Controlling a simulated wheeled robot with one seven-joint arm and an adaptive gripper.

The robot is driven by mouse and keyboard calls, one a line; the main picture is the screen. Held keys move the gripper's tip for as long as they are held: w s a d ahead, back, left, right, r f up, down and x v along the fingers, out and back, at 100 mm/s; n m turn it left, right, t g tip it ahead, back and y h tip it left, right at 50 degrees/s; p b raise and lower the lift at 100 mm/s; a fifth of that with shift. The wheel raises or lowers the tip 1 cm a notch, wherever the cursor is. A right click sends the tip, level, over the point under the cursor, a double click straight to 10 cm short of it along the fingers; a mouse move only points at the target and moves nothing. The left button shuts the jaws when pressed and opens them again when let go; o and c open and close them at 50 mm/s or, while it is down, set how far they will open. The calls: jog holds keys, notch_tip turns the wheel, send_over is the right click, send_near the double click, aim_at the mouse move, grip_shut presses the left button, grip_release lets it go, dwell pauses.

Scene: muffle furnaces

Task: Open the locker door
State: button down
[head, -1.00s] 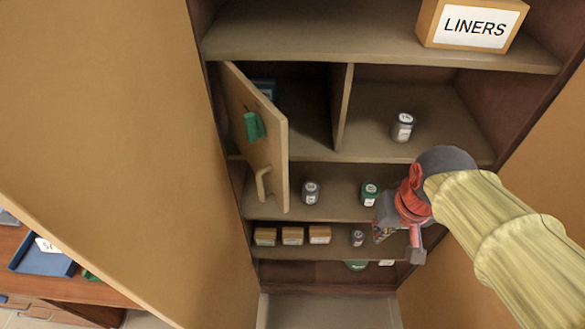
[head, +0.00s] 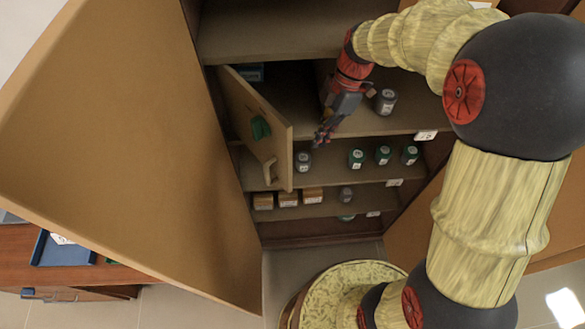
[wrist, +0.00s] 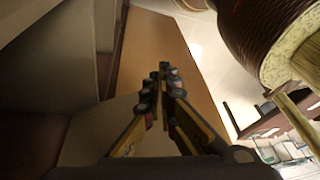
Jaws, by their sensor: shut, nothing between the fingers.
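The small tan locker door (head: 243,115) stands ajar in the head view, hinged at its left edge and swung outward from its compartment. A green tag or key (head: 260,127) hangs on its face, and a tan bar handle (head: 268,172) is low near its free edge. My gripper (head: 322,135) is shut and empty, to the right of the door's free edge and apart from it, pointing down in front of the shelf. In the wrist view the fingertips (wrist: 163,72) meet. A tan panel (wrist: 165,60) lies beyond them; I cannot tell which door it is.
A large tan cabinet door (head: 130,150) stands open on the left. Grey jars (head: 386,102) (head: 303,162), green jars (head: 356,159) and small boxes (head: 288,197) stand on the shelves. A desk (head: 70,270) with a blue tray (head: 62,250) is at the left.

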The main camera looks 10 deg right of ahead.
jog(key=s+a+f+n+p, duration=0.3)
jog(key=a+f, duration=0.3)
jog(key=f, duration=0.3)
jog(key=shift+s+a+p, duration=0.3)
jog(key=shift+s+a, duration=0.05)
jog(key=shift+s, duration=0.5)
jog(key=s+a+m+t+b, duration=0.1)
jog(key=s+a+m+b, duration=0.2)
jog(key=s+a+b, duration=0.3)
jog(key=a+b, duration=0.2)
jog(key=a, duration=0.2)
jog(key=shift+s+a+y+b, duration=0.15)
jog(key=shift+a+y+b, duration=0.15)
jog(key=shift+a+b, duration=0.05)
jog(key=shift+f, duration=0.1)
